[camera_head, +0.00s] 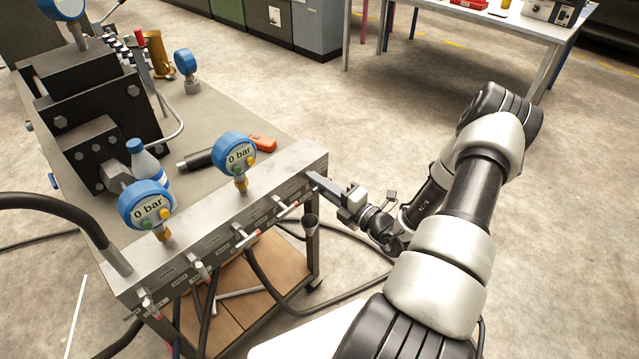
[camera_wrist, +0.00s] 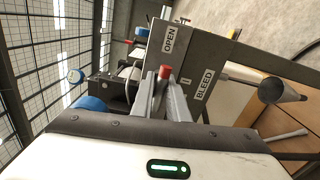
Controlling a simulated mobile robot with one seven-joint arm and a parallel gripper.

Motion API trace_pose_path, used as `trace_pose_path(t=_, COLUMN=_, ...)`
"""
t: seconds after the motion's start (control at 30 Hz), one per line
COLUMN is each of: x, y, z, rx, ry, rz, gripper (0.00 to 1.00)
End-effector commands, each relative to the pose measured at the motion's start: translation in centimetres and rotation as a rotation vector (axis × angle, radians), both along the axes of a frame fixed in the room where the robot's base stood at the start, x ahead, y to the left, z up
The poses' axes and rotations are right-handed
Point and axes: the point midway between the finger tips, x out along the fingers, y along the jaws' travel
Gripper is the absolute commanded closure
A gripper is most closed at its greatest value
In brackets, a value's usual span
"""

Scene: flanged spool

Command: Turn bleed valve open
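The bleed valve's red-tipped handle (camera_wrist: 165,72) shows in the wrist view at the block's end face, beside the labels OPEN and BLEED. My gripper (camera_wrist: 168,92) reaches in with its two grey fingers close together at this handle. I cannot tell whether they are clamped on it or only beside it. In the head view my gripper (camera_head: 314,180) is at the right end of the grey manifold block (camera_head: 285,172), and the handle is hidden there. The gauges on the block (camera_head: 240,155) (camera_head: 148,206) read 0 bar.
Several hoses and T-handles (camera_head: 243,237) line the block's front. Open floor is at right.

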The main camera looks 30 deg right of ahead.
Motion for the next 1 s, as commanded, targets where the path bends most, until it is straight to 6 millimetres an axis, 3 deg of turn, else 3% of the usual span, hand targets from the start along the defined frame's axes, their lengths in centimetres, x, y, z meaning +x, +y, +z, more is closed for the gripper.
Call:
trace_pose_path(t=0.63, x=-0.02, y=-0.07, z=0.02, rx=-0.109, ry=-0.040, rz=-0.001, gripper=1.00)
trace_pose_path(t=0.67, x=-0.02, y=-0.07, z=0.02, rx=-0.108, ry=-0.039, rz=-0.001, gripper=0.81)
trace_pose_path(t=0.73, x=-0.01, y=-0.08, z=0.02, rx=-0.108, ry=-0.039, rz=-0.001, gripper=0.70)
trace_pose_path(t=1.0, x=-0.04, y=-0.06, z=0.01, rx=-0.106, ry=-0.039, rz=-0.001, gripper=0.70)
